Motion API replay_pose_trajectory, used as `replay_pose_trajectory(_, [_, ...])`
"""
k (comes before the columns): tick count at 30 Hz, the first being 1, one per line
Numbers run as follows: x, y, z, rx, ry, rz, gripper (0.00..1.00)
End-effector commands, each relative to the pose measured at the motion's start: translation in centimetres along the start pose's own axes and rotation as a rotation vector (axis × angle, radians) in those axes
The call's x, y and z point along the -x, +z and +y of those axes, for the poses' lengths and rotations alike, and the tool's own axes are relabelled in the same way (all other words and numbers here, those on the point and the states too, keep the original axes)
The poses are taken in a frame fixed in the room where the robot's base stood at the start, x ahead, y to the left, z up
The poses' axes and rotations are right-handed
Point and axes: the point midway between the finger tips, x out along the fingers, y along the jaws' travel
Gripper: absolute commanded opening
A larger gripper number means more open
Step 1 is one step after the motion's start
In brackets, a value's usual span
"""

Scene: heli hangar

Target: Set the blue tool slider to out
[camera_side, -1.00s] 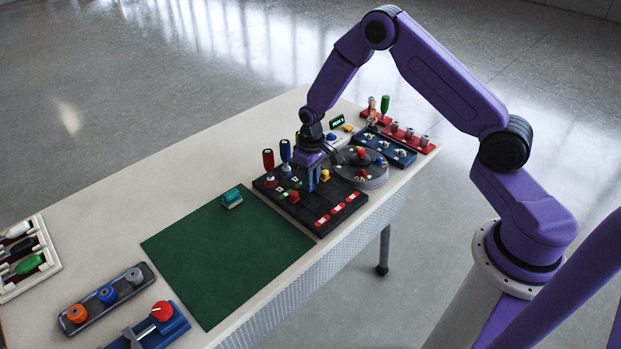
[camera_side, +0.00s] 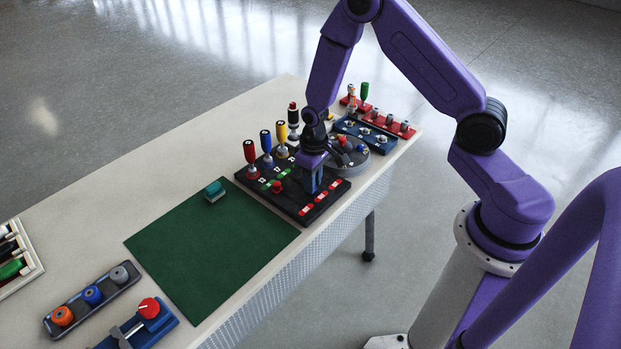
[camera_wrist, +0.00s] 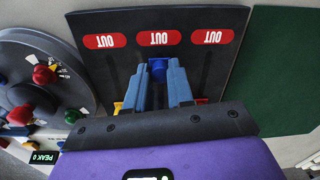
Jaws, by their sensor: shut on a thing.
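The black slider board (camera_side: 290,197) has a row of red OUT labels (camera_side: 307,210) along its right edge and other labels toward its handled tools. My gripper (camera_wrist: 158,76) is shut on the blue slider knob (camera_wrist: 158,68), which sits in the middle slot close to the middle OUT label (camera_wrist: 159,38). A small gap of board shows between knob and label. In the side view my gripper (camera_side: 313,188) points down over the board and hides the blue knob. The red slider knob (camera_side: 277,187) stands away from its OUT label. The yellow knob (camera_wrist: 118,107) is partly hidden.
Upright screwdrivers with red (camera_side: 250,152), blue (camera_side: 266,141) and yellow (camera_side: 281,133) handles stand along the board's far edge. A grey round dial (camera_side: 348,160) is close behind my gripper.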

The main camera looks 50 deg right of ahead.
Motion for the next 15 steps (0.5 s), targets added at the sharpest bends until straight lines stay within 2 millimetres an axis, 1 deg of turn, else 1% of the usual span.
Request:
replay_pose_trajectory(1, [-0.02, 0.48, -0.13, 0.003, 0.000, -0.017, 0.00])
replay_pose_trajectory(2, [-0.02, 0.51, -0.13, 0.003, 0.000, -0.018, 0.00])
replay_pose_trajectory(3, [-0.02, 0.53, -0.13, 0.003, 0.000, -0.019, 0.29])
replay_pose_trajectory(5, [-0.02, 0.52, -0.14, 0.003, 0.000, -0.019, 0.48])
replay_pose_trajectory(15, [0.12, 0.30, -0.06, 0.002, 0.000, -0.012, 0.48])
